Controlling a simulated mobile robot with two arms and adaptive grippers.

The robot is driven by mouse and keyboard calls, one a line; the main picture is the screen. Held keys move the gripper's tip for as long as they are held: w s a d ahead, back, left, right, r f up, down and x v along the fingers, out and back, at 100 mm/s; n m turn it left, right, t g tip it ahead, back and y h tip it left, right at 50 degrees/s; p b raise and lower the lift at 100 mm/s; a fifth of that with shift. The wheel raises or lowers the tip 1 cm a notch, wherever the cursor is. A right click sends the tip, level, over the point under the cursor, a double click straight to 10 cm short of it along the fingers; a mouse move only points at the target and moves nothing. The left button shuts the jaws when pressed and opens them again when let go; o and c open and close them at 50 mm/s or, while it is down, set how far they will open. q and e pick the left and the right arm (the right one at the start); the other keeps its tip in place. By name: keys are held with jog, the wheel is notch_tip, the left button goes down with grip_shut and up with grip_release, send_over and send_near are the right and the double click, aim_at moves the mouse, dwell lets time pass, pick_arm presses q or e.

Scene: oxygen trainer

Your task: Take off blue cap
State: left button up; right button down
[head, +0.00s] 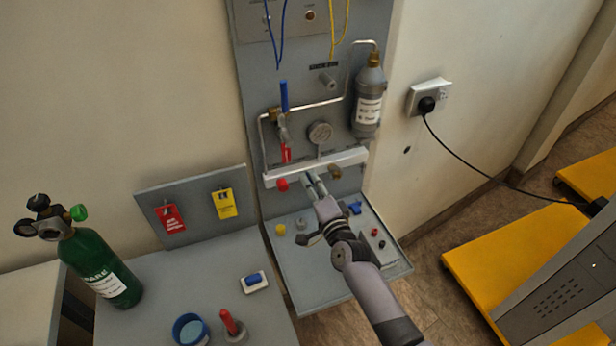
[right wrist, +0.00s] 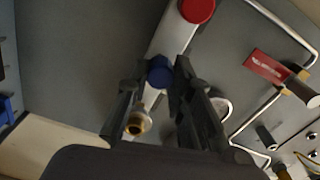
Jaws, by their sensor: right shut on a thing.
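The blue cap (right wrist: 159,72) sits on the white manifold bar (right wrist: 174,38), between the red cap (right wrist: 197,9) and a bare brass fitting (right wrist: 138,123). My right gripper (right wrist: 160,70) has its two fingers on either side of the blue cap and is shut on it. In the head view, my right gripper (head: 314,183) reaches up to the underside of the white bar (head: 345,160), and its fingers mostly hide the blue cap. The red cap (head: 282,185) is to the left there, and the brass fitting (head: 334,172) to the right. My left gripper is not in view.
Below the bar, a grey shelf (head: 325,285) holds small coloured parts. A green cylinder (head: 98,265), a blue cup (head: 189,331) and a red-handled item (head: 230,325) stand on the left bench. A gauge (head: 320,132) and grey bottle (head: 369,100) are above the bar.

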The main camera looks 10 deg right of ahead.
jog(key=n+p, duration=0.1)
jog(key=n, duration=0.2)
jog(key=shift+n, duration=0.3)
jog(key=shift+n+p, duration=0.5)
jog(key=shift+n, duration=1.1)
